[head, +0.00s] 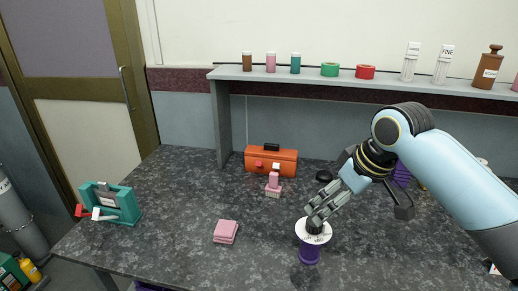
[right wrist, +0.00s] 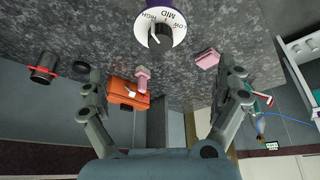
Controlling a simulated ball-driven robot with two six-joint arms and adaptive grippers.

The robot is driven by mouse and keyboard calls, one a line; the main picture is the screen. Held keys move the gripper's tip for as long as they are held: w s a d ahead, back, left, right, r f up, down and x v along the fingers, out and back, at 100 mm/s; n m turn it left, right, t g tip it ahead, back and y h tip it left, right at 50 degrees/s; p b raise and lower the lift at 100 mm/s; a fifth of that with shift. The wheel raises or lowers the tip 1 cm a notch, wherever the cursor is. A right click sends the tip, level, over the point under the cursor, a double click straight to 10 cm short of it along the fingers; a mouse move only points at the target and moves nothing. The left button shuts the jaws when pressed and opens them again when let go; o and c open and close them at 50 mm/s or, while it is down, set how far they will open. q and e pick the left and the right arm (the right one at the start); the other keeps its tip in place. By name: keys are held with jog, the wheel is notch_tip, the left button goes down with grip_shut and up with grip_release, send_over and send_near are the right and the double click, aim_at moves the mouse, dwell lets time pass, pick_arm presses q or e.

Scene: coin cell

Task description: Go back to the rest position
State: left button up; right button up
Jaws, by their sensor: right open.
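My right gripper (head: 318,212) reaches in from the right and hangs low over the table, just above or at a white disc-topped dial (head: 308,239) on a purple base. In the right wrist view my right gripper (right wrist: 162,78) has its two fingers spread wide apart with nothing between them. The head view does not clearly show whether the fingers touch the knob. My left gripper is not in view.
The dark speckled table (head: 180,190) holds a pink block stack (head: 226,232), a pink stand (head: 274,184), an orange box (head: 271,160) and a teal device (head: 116,204). A shelf (head: 300,77) with bottles and tape rolls runs along the back. The left-middle table is clear.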

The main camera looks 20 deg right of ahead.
jog(key=shift+s+a, duration=0.1)
jog(key=s+a+m+h, duration=0.1)
jog(key=s+a, duration=0.1)
jog(key=s, duration=0.9)
jog(key=s+a+m+h, duration=0.1)
jog(key=s+a, duration=0.1)
jog(key=s, duration=0.8)
notch_tip(320, 180, down, 31)
jog(key=s+d+g+b, duration=0.2)
jog(key=b, duration=0.5)
jog(key=s+f+b, duration=0.3)
jog(key=s+f, duration=0.6)
jog(key=f, duration=0.3)
jog(key=s+d+f+g+b, duration=0.1)
jog(key=s+f+b, duration=0.3)
jog(key=s+f, duration=0.6)
notch_tip(320, 180, down, 4)
jog(key=shift+d+r, duration=0.15)
jog(key=shift+r, duration=0.1)
